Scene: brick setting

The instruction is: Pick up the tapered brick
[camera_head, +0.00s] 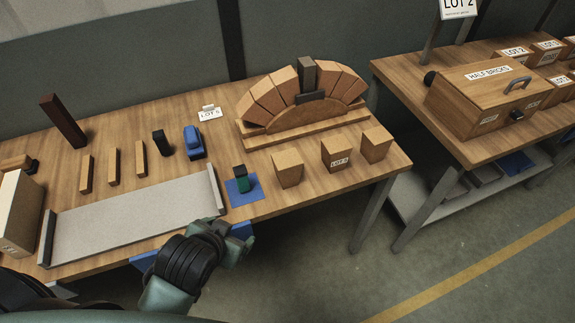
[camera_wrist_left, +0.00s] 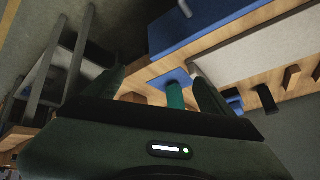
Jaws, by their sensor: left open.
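Several tan tapered bricks (camera_head: 265,94) stand in a fan on a wooden arch form (camera_head: 300,117) at the back right of the table. A dark grey tapered block (camera_head: 307,76) stands upright at the top middle of the arch, rising above its neighbours. My left gripper (camera_head: 232,232) is open and empty at the table's front edge, well short of the arch. In the left wrist view its two fingers (camera_wrist_left: 160,78) are spread, with a green-bodied object (camera_wrist_left: 175,96) seen beyond them. The arch is not seen in that view. My right gripper is not in view.
The green object (camera_head: 241,181) stands on a blue mat (camera_head: 246,195). Tan blocks (camera_head: 288,168) stand before the arch. A grey tray (camera_head: 135,222) lies left, with upright sticks and a blue item (camera_head: 194,142) behind. A second table (camera_head: 465,150) holds boxes.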

